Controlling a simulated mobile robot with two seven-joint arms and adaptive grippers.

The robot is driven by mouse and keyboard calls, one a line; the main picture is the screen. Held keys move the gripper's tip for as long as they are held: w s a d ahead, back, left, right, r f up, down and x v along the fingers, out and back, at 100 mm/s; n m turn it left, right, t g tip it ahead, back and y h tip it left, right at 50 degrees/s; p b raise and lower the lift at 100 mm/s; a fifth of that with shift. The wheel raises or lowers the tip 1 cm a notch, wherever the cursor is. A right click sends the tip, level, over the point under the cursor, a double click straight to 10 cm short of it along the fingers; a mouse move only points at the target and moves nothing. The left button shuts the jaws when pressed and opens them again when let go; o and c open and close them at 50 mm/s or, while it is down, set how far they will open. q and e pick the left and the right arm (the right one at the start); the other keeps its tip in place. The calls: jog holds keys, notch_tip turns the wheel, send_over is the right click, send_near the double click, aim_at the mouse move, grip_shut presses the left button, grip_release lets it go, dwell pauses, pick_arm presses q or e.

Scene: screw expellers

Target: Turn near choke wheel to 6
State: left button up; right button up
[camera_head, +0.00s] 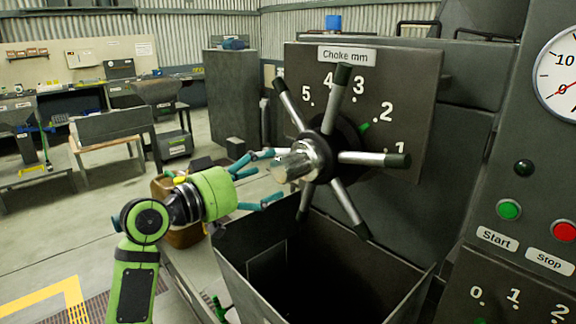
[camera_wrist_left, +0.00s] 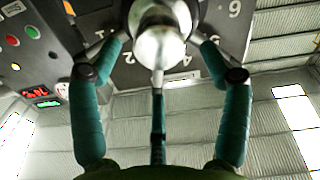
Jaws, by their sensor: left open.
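The choke wheel has a bright metal hub (camera_head: 297,163) and several grey spokes with dark grips. It stands on a dark plate (camera_head: 420,85) marked "Choke mm", with 1 to 5 showing in the head view. A small green pointer (camera_head: 363,127) points about at the 2. My left gripper (camera_head: 264,178) is open just left of the hub, facing it, holding nothing. In the left wrist view, the hub (camera_wrist_left: 160,45) lies between its teal fingers, with a 6 (camera_wrist_left: 234,8) on the plate at upper right. I cannot tell whether the fingers touch the wheel. My right gripper is out of view.
An open dark hopper (camera_head: 235,258) lies below the wheel. At right are a green start button (camera_head: 508,210), a red stop button (camera_head: 564,231) and a round gauge (camera_head: 562,80). A brown box (camera_head: 185,235) stands behind my left gripper. Floor is open farther left.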

aim_at(277, 170)
pick_arm(q)
jog(key=p+x, duration=0.2)
jog(key=x, duration=0.3)
jog(key=shift+w+d, duration=0.1)
jog(key=shift+w, duration=0.05)
jog(key=shift+w+d+f+p, duration=0.1)
jog(key=shift+w+d+p, duration=0.2)
jog(key=shift+w+d, duration=0.2)
grip_shut()
